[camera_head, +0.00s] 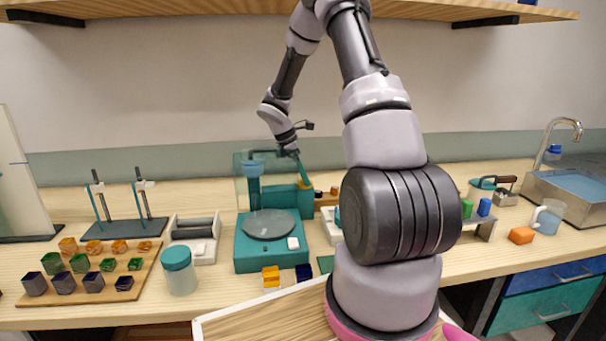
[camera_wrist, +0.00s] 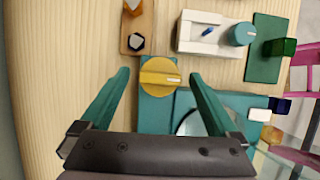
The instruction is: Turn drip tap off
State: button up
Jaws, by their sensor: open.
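A round yellow knob (camera_wrist: 158,78) with a short white pointer mark shows in the wrist view, on the corner of a teal stand. I take it to be the drip tap. Its pointer lies toward the right of the picture. My gripper (camera_wrist: 160,74) is open, with one teal finger on each side of the knob and a gap on both sides. In the head view my gripper (camera_head: 299,168) hangs over the back right of the teal stand (camera_head: 262,262), where the yellow knob (camera_head: 305,182) is partly hidden by the fingers.
A white device with a teal knob (camera_wrist: 243,33) and a wooden block with hex pieces (camera_wrist: 138,12) are close by. A jar (camera_head: 179,272) and a tray of cubes (camera_head: 140,278) are to the left.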

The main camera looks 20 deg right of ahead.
jog(key=c, duration=1.4)
jog(key=shift+m, duration=0.4)
jog(key=m, duration=0.2)
jog(key=m+g, duration=0.1)
jog(key=shift+w+m+g+y, duration=0.1)
jog(key=shift+m+g+y, duration=0.2)
jog(key=shift+m, duration=0.1)
jog(key=m, duration=0.2)
jog(key=m+g+y, duration=0.1)
jog(key=m, duration=0.1)
jog(key=shift+w+d+m, duration=0.1)
jog(key=shift+d+m, duration=0.05)
jog(key=shift+m, duration=0.15)
jog(key=m+y, duration=0.1)
jog(key=m, duration=0.1)
jog(key=m+y, duration=0.1)
jog(key=m, duration=0.1)
jog(key=shift+d+g, duration=0.15)
jog(key=shift+g, duration=0.15)
jog(key=m+y, duration=0.1)
jog(key=m, duration=0.3)
jog(key=shift+m+y, duration=0.3)
jog(key=shift+y, duration=0.1)
jog(key=shift+d, duration=0.1)
jog(key=o, duration=1.4)
